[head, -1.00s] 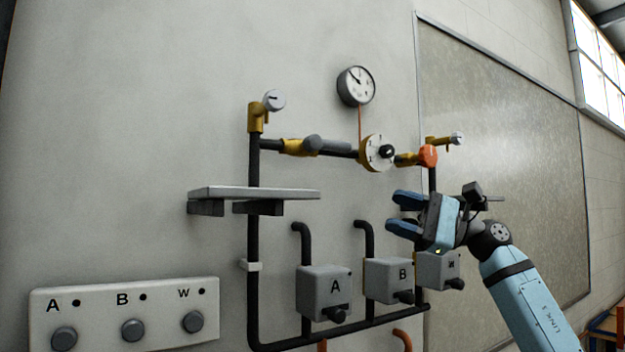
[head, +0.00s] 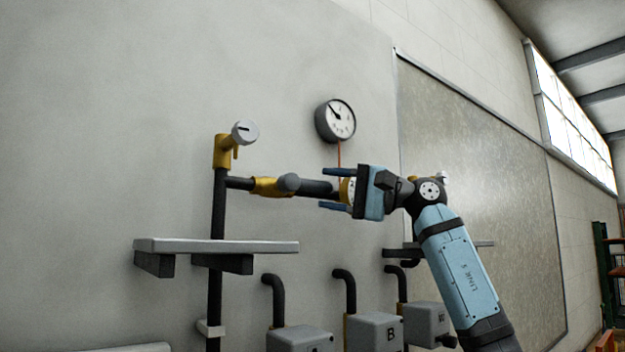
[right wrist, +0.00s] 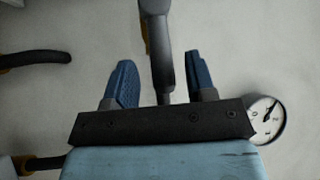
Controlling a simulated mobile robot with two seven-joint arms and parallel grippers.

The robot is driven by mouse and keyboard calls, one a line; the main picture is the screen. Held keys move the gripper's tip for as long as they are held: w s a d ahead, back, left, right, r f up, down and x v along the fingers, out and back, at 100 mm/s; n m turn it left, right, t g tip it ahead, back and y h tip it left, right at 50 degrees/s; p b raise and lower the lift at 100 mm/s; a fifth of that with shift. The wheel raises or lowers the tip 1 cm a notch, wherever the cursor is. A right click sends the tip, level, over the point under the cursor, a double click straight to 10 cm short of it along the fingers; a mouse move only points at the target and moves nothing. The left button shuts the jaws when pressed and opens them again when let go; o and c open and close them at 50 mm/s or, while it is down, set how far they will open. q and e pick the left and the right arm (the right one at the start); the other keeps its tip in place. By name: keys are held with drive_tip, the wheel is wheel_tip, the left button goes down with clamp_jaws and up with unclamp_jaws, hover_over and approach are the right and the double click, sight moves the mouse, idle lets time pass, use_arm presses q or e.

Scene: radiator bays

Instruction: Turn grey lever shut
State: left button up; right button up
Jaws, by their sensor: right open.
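The grey lever (head: 290,183) sits on a yellow valve body (head: 265,187) in the horizontal pipe. It lies along the pipe, its dark bar reaching right toward my right gripper (head: 336,189). The right gripper is open and points left, one blue finger above and one below the bar's line. In the right wrist view, the grey bar (right wrist: 162,55) runs between the open fingers (right wrist: 163,82), with gaps on both sides. No grip shows. My left gripper is not in view.
A gauge (head: 337,120) hangs above. A yellow round fitting (head: 347,190) is partly hidden behind my gripper. A shelf (head: 220,246) juts out below the lever. Grey boxes (head: 375,333) stand lower down. The wall left of the pipes is bare.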

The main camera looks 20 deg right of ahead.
sight(322, 187)
drive_tip(key=shift+p+x, duration=0.35)
drive_tip(key=shift+x, duration=1.55)
clamp_jaws()
